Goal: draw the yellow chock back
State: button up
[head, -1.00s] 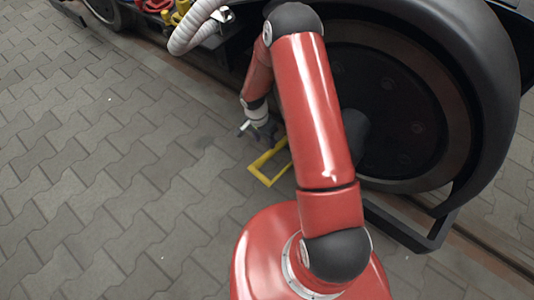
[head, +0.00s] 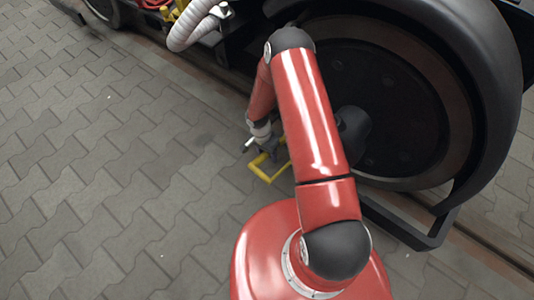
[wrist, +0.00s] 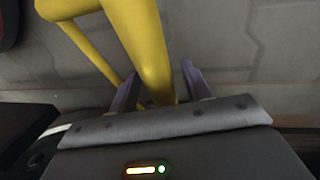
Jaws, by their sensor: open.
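The yellow chock shows in the head view as a yellow bar frame (head: 258,172) low over the paving, beside the large dark wheel. My arm hides part of it. My gripper (head: 270,152) is at the frame's upper side, pointing down. In the wrist view a thick yellow bar of the chock (wrist: 148,45) runs down between the two purple-grey fingers of my gripper (wrist: 160,88). The fingers stand apart on either side of the bar. I cannot tell whether either one touches it.
The large wheel (head: 385,110) under its black guard stands close on the right. A pale ribbed hose (head: 190,27) hangs at the top beside the bogie. Grey block paving (head: 110,170) lies free on the left.

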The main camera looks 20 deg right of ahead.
grip_shut()
jog(key=w+a+b, duration=0.1)
jog(key=w, duration=0.1)
jog(key=w+a+b, duration=0.1)
jog(key=w, duration=0.1)
jog(key=w+a+b, duration=0.2)
jog(key=shift+a+f, duration=0.1)
jog(key=shift+w+a+r, duration=0.15)
jog(key=shift+r, duration=0.05)
grip_release()
notch_tip(320, 180, up, 8)
jog(key=w+p, duration=0.1)
jog(key=shift+a+f, duration=0.2)
jog(key=shift+a, duration=0.25)
